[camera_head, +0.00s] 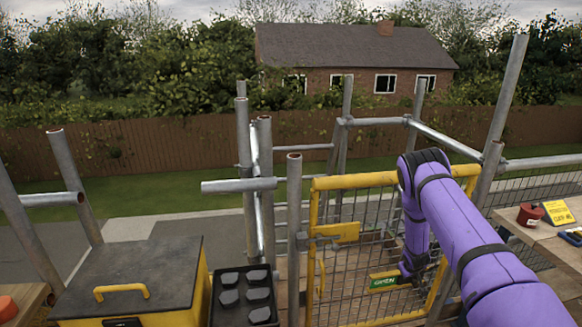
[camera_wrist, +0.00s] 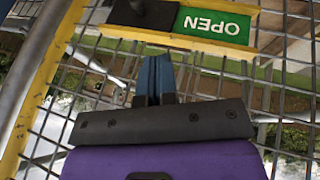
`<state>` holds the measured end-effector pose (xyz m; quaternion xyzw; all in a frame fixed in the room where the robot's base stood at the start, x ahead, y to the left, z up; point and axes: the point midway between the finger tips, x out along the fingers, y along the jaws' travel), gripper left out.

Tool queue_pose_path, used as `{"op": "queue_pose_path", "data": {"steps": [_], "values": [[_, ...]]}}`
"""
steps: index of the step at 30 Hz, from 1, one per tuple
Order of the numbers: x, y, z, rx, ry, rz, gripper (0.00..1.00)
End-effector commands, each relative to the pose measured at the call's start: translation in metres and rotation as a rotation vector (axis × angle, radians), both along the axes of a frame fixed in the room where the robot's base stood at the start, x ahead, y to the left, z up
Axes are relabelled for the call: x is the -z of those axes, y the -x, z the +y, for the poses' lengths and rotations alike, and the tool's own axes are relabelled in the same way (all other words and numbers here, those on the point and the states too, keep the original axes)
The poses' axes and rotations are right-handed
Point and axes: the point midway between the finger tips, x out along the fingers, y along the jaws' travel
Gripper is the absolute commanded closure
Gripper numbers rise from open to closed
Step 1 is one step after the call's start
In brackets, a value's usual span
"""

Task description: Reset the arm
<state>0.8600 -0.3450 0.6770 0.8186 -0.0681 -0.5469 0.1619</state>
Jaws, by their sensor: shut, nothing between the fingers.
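My purple arm reaches in from the right in the head view and bends down in front of the yellow-framed mesh gate (camera_head: 330,183). In the wrist view my gripper (camera_wrist: 155,62) has its blue fingers together with nothing between them. The fingertips are close to a dark slider (camera_wrist: 145,13) beside the green OPEN sign (camera_wrist: 210,24); I cannot tell whether they touch it. The sign also shows in the head view (camera_head: 384,281), low on the gate, just left of my gripper. My gripper is partly hidden there by the mesh and arm.
A yellow box with a dark lid (camera_head: 135,272) and a black tray (camera_head: 228,320) of dark pieces stand at the left. Scaffold poles (camera_head: 294,230) rise around the gate. A wooden bench (camera_head: 538,237) at the right holds a red item (camera_head: 530,214) and a yellow card (camera_head: 558,212).

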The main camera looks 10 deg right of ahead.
Motion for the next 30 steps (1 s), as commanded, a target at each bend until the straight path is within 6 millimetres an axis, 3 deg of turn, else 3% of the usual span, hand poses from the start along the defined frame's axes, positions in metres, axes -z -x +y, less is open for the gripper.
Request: {"op": "queue_pose_path", "data": {"steps": [5,15,23,30], "values": [[-0.057,-0.018,0.008,0.029,-0.010,-0.019,1.00],[-0.209,-0.032,0.041,0.101,-0.060,-0.047,1.00],[-0.317,-0.018,0.074,0.136,-0.110,-0.064,1.00],[-0.409,0.014,0.108,0.155,-0.158,-0.075,1.00]]}}
